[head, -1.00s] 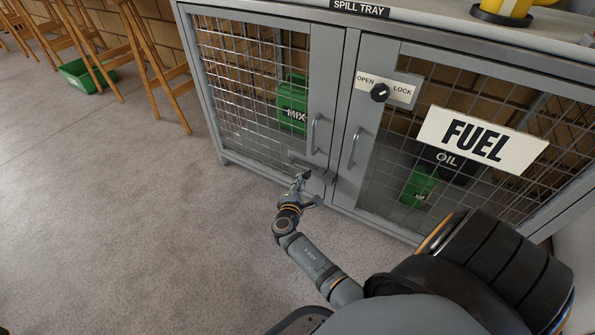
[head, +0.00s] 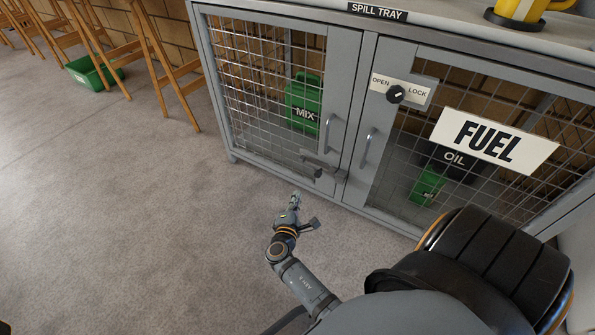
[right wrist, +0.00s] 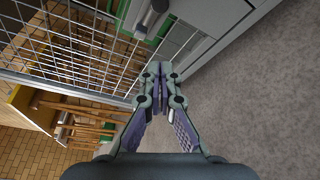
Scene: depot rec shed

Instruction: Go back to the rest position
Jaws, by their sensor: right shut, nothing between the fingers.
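My right gripper (head: 295,200) is shut and empty in the head view. It is over the carpet in front of the fuel cabinet (head: 349,110), apart from its doors. In the right wrist view the fingertips of my right gripper (right wrist: 160,75) meet, with the cabinet's mesh door (right wrist: 75,45) ahead to the left. Both cabinet doors look closed. My left gripper is not in view.
A green MIX can (head: 303,95) and a smaller green can (head: 427,186) stand behind the mesh. The knob (head: 396,94) sits between OPEN and LOCK. Wooden trestles (head: 165,65) and a green crate (head: 95,77) stand at the back left. The carpet (head: 130,220) at left is clear.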

